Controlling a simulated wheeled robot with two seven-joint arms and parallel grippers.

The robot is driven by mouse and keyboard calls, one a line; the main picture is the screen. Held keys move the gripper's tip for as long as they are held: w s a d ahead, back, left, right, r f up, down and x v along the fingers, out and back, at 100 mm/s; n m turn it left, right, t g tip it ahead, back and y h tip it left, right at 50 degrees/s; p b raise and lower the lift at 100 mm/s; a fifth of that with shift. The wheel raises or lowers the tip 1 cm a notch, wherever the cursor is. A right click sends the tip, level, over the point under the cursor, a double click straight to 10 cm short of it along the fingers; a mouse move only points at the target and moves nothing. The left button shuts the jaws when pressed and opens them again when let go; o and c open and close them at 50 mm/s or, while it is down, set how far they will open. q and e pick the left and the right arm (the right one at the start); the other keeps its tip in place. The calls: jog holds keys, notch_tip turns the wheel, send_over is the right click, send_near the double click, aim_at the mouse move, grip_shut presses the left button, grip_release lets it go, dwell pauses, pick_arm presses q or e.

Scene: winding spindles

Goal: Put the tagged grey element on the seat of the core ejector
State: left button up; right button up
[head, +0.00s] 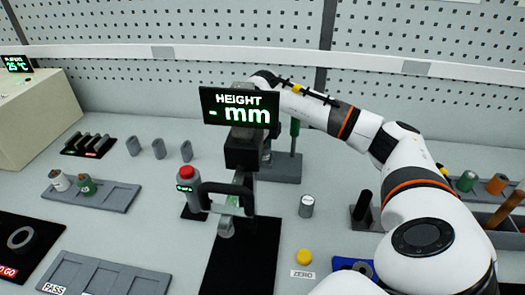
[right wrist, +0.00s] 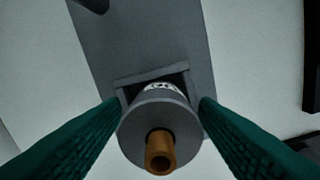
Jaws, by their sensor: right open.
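A grey ring-ended element (right wrist: 143,121) with a copper-coloured core (right wrist: 160,155) in its bore shows in the right wrist view. A white tag with dark marks (right wrist: 160,87) shows on its side. It stands at a square-edged seat (right wrist: 152,74) on a grey base (right wrist: 140,35), which I take for the core ejector; the base also shows in the head view (head: 282,170). My right gripper (right wrist: 158,110) is open, its green fingers on either side of the element. My left gripper is not in view.
The height gauge display (head: 238,108) stands in front of my right gripper. A small grey cylinder (head: 306,205) and a yellow button (head: 304,257) are to its right. A grey tray (head: 115,197) with two parts lies at left. Bare table lies between fixtures.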

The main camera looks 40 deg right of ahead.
notch_tip(320, 180, up, 12)
dwell(0.4)
